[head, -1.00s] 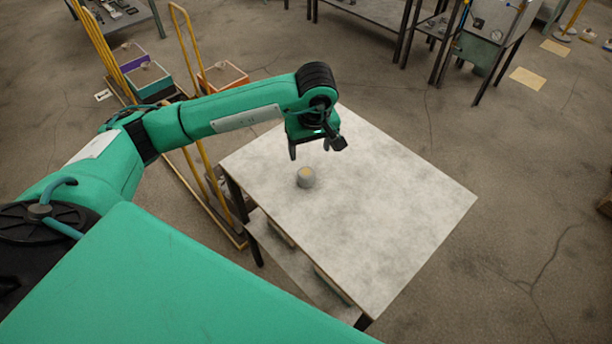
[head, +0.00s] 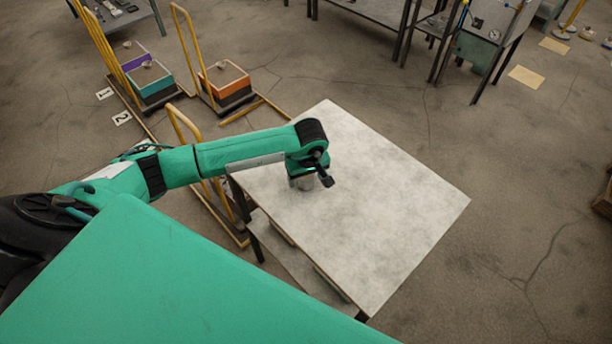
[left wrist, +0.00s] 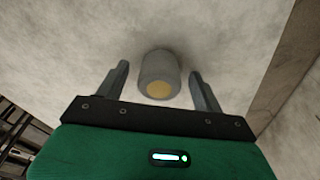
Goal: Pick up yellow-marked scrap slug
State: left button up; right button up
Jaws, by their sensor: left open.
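The scrap slug (left wrist: 158,72) is a short grey cylinder with a yellow mark on its end. It stands on the pale table (head: 370,210). In the left wrist view it sits between the two open fingers of my left gripper (left wrist: 160,86), with a gap on each side. In the head view my left gripper (head: 306,184) is low over the table and hides most of the slug (head: 304,184); only a grey part shows below the hand. My right gripper is not in view.
The table is otherwise bare, with free room to the right of the slug. Yellow-handled carts with a teal bin (head: 152,82), a purple-edged bin (head: 131,56) and an orange bin (head: 226,82) stand at the back left. Workbenches stand at the back.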

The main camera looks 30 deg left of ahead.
pick_arm(q)
jog(key=shift+w+f, duration=0.1)
jog(key=shift+f, duration=0.1)
jog(key=c, duration=1.2)
